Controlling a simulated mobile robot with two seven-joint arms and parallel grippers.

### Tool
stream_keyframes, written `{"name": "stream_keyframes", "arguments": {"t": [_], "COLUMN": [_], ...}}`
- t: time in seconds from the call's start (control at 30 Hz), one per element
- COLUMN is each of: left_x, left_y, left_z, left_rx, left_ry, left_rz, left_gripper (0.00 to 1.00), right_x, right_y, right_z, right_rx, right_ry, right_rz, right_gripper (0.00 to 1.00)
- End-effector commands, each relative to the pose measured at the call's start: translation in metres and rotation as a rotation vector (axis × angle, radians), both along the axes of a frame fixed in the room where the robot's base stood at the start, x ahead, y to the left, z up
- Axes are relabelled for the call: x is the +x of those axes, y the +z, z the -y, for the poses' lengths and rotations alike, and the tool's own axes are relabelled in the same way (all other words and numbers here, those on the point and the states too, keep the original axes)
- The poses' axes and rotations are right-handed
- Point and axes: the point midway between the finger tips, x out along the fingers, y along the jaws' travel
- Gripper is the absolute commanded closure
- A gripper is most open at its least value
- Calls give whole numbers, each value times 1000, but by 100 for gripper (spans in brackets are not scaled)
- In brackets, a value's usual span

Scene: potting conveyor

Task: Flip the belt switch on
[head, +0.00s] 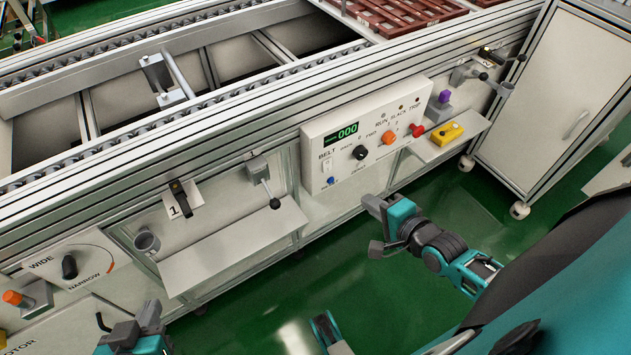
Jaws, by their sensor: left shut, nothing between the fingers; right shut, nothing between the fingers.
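The control panel (365,143) is a white box on the front of the conveyor. The belt switch (327,170) is a small pale switch under the word BELT at the panel's left end; its position is too small to tell. A blue button (331,181) sits just below it. My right gripper (373,222) is shut and empty, below the panel and to the right of the switch, apart from it. My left gripper (136,324) is at the bottom left, far from the panel; it is shut and empty, its lower part cut off by the frame.
The panel also has a green display (347,133), a black knob (360,152), an orange knob (388,137) and a red button (417,130). A grey shelf (235,247) juts out left of the panel. A yellow box (447,134) sits to the right. Green floor is clear below.

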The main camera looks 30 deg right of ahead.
Motion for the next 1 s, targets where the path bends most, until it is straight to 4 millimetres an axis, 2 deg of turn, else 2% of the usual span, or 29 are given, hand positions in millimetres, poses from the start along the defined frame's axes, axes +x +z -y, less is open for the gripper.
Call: {"name": "stream_keyframes", "arguments": {"t": [0.4, 0.53, 0.67, 1.0], "left_x": [2, 1, -1, -2], "left_y": [2, -2, -10, -38], "left_z": [2, 3, 4, 3], "left_rx": [-8, -13, -16, -14], "left_ry": [1, 4, 7, 6], "left_rz": [8, 6, 1, -4], "left_gripper": [100, 100, 100, 100], "right_x": [1, 7, 23, 87], "right_y": [-1, -5, -12, -42], "right_z": [3, 2, 1, -4], "right_rx": [26, 26, 26, 26], "right_ry": [-16, -16, -14, -14], "right_rz": [2, 3, 4, 4], "right_gripper": [100, 100, 100, 100]}}
